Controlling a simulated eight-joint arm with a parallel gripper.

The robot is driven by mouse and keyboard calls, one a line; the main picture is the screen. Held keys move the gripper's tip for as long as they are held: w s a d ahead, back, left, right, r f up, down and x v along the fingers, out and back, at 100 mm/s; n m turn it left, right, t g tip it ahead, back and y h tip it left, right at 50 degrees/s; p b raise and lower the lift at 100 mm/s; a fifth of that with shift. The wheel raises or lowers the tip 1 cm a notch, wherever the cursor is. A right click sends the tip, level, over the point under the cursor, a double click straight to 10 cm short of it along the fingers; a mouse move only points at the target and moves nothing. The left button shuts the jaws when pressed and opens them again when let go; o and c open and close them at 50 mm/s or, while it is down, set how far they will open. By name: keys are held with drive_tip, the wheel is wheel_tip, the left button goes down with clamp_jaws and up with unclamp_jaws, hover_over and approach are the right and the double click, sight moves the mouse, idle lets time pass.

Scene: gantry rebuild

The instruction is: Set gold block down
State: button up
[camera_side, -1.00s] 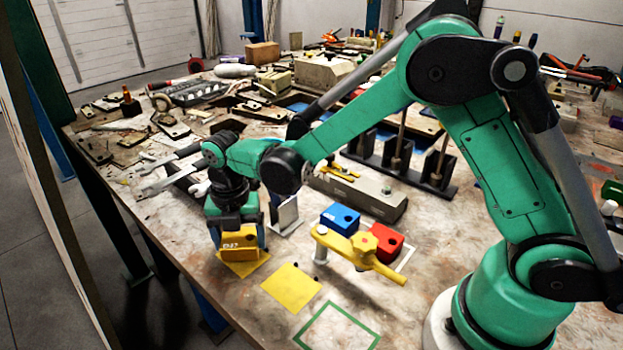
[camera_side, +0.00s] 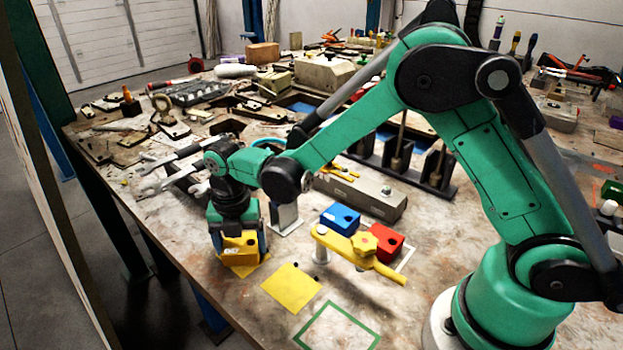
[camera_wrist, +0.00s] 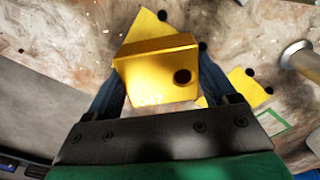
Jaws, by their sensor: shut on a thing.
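The gold block (camera_side: 240,250) is between the fingers of my gripper (camera_side: 239,246), which is shut on it. In the side view it is at or just above a yellow square (camera_side: 248,270) near the table's left edge; I cannot tell whether it touches. In the wrist view the gold block (camera_wrist: 160,75) fills the space between the two blue fingers, with a dark hole at its right and a marking on its near face. A corner of the yellow square (camera_wrist: 146,24) shows beyond the block, turned at an angle to it.
A second yellow square (camera_side: 291,288) lies bare to the right. A green outlined square (camera_side: 338,328) is empty. A yellow clamp (camera_side: 350,248) stands by the blue block (camera_side: 340,218) and red block (camera_side: 384,241). A grey bar (camera_side: 360,192) lies behind.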

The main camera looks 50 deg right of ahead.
sight(241, 243)
drive_tip(key=shift+f, duration=0.55)
drive_tip(key=o, duration=1.3)
wheel_tip(241, 243, up, 9)
drive_tip(key=shift+f, duration=0.2)
drive_tip(key=w+d+r+m, duration=0.7)
drive_tip(key=w+r+m, duration=0.1)
drive_tip(key=m, duration=0.6)
drive_tip(key=s+d+r+m, duration=0.1)
drive_tip(key=s+d+m, duration=0.8)
drive_tip(key=s+m, duration=0.2)
drive_tip(key=shift+d+r+m, duration=0.2)
drive_tip(key=shift+r+m, duration=0.2)
drive_tip(key=shift+m, duration=0.5)
